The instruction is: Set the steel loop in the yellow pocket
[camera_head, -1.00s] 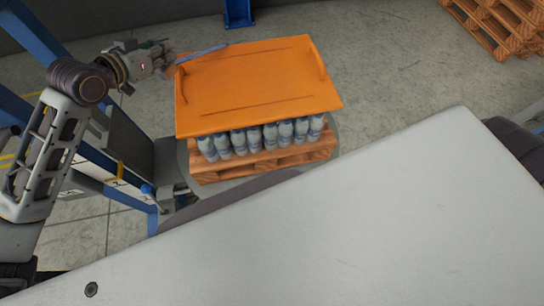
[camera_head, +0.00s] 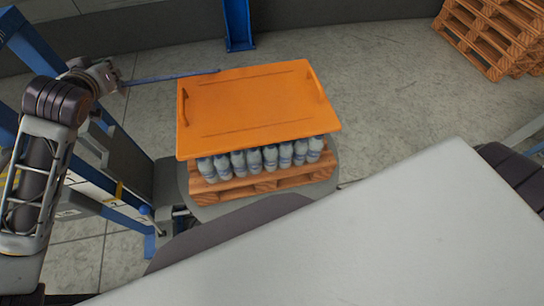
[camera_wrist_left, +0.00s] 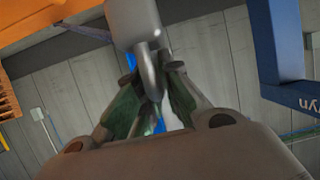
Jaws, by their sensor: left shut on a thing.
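My left gripper (camera_head: 112,76) is at the upper left of the head view, left of the orange tray's far corner. In the left wrist view its fingers (camera_wrist_left: 150,90) are closed around the lower end of a grey steel loop (camera_wrist_left: 148,62). The loop hangs below a pale grey rounded body (camera_wrist_left: 133,20). The loop itself is too small to make out in the head view. My right gripper is out of view.
An orange tray (camera_head: 255,100) lies over several bottles (camera_head: 262,158) on a wooden pallet (camera_head: 262,186). A thin blue bar (camera_head: 170,78) runs from near my left gripper to the tray's far edge. Blue framework (camera_head: 25,55) stands left. Stacked pallets (camera_head: 495,35) are far right; floor between is clear.

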